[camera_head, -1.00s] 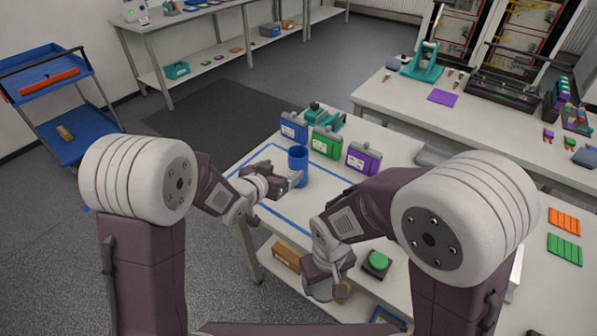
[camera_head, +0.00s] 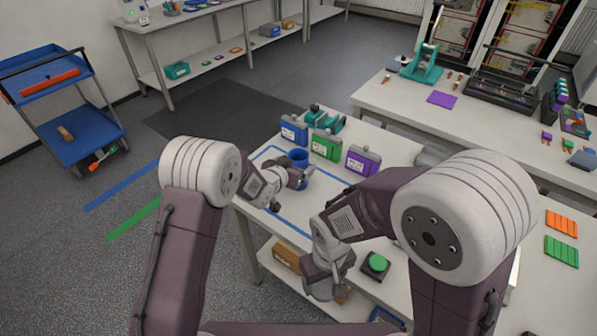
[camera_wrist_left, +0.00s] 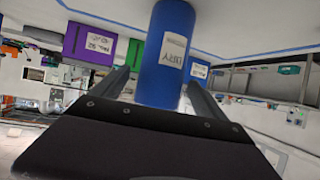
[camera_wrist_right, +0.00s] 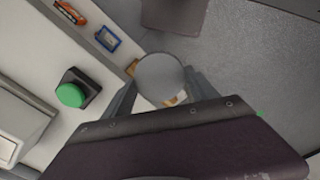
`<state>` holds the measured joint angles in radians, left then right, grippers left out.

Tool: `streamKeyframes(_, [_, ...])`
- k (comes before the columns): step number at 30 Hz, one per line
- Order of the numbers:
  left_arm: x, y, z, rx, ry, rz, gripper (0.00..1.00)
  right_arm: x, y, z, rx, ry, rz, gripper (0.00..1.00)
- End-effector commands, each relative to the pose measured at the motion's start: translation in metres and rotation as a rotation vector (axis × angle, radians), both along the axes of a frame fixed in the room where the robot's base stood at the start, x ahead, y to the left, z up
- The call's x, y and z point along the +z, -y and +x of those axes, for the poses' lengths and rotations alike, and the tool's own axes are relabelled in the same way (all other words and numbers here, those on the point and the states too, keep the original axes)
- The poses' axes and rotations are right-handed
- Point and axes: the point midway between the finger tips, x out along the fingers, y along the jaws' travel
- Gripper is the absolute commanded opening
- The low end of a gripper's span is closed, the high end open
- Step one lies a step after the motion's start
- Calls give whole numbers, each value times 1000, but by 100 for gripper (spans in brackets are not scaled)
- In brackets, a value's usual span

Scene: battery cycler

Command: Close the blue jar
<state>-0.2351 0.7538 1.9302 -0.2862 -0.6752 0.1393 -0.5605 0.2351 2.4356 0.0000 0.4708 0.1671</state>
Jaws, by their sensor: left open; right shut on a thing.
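The blue jar (camera_head: 298,156) stands upright on the near table, its top uncovered. In the left wrist view the jar (camera_wrist_left: 166,60) appears upside down with a white label, between the two fingers. My left gripper (camera_head: 302,180) is open around the jar's near side; I cannot tell whether a finger touches it. My right gripper (camera_head: 322,292) is shut on a round grey disc, which looks like a lid (camera_wrist_right: 161,78), held near the table's front edge. The fingertips are partly hidden in the head view.
Blue (camera_head: 293,129), green (camera_head: 326,144) and purple (camera_head: 362,160) labelled boxes stand just behind the jar. A green button (camera_head: 376,263) sits on the table right of my right gripper. Blue tape marks the tabletop around the jar.

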Motion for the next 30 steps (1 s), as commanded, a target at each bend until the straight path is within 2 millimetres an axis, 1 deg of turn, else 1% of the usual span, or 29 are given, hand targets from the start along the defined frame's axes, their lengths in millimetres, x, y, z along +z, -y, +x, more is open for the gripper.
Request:
streamKeyframes(1, [-2, 3, 6, 0, 0, 0, 84, 2, 0, 0, 0, 0, 0, 30])
streamKeyframes(4, [-7, 6, 14, 0, 1, 0, 84, 3, 0, 0, 0, 0, 0, 30])
streamKeyframes(15, [-8, 7, 16, 0, 0, 0, 84, 3, 0, 0, 0, 0, 0, 30])
streamKeyframes(17, [-8, 7, 16, 0, 0, 0, 67, 3, 0, 0, 0, 0, 0, 30])
streamKeyframes(18, [-8, 7, 16, 1, 0, 0, 56, 3, 0, 0, 0, 0, 0, 30])
streamKeyframes(20, [-8, 7, 16, 0, 0, 0, 39, 3, 0, 0, 0, 0, 0, 30])
streamKeyframes(21, [-8, 7, 16, 0, 0, 0, 28, 3, 0, 0, 0, 0, 0, 30])
streamKeyframes(23, [-8, 7, 16, 1, 0, 0, 12, 3, 0, 0, 0, 0, 0, 30])
streamKeyframes(30, [-7, 7, 16, 1, 2, 0, 11, 3, 0, 0, 0, 0, 0, 30])
